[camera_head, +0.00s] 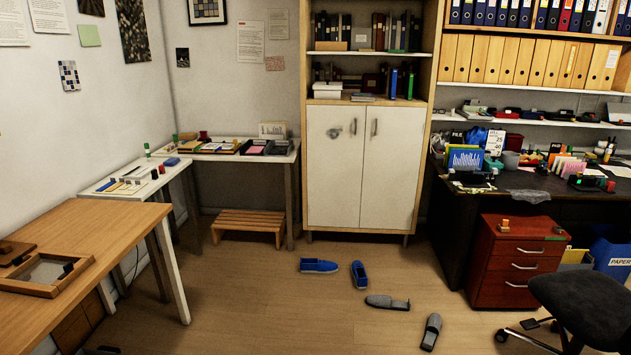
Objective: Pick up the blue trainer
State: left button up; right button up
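Two blue shoes lie on the wooden floor in front of the white cupboard. One blue shoe (319,265) lies on the left, pointing sideways. The other blue shoe (359,274) lies just right of it, pointing more toward and away from me. They are apart, look like low slip-on shoes with pale sole edges, and both sit flat. I cannot tell from the picture which one the task means. Neither of my grippers shows in this view.
Two grey shoes, one sideways (387,302) and one lengthwise (431,332), lie nearer me. A red drawer unit (517,262) and a black chair (585,305) stand right; a wooden step stool (249,222) stands behind left. A wooden table (110,228) fills the left. Floor (270,315) before the blue shoes is clear.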

aim_at(308, 266)
jog(key=i, duration=1.85)
jog(key=i+u, duration=0.1)
jog(key=i, duration=0.8)
jog(key=i+l, duration=0.15)
jog(key=i, duration=0.8)
jog(key=i+l, duration=0.1)
jog(key=i, duration=0.8)
jog(key=i+u, duration=0.3)
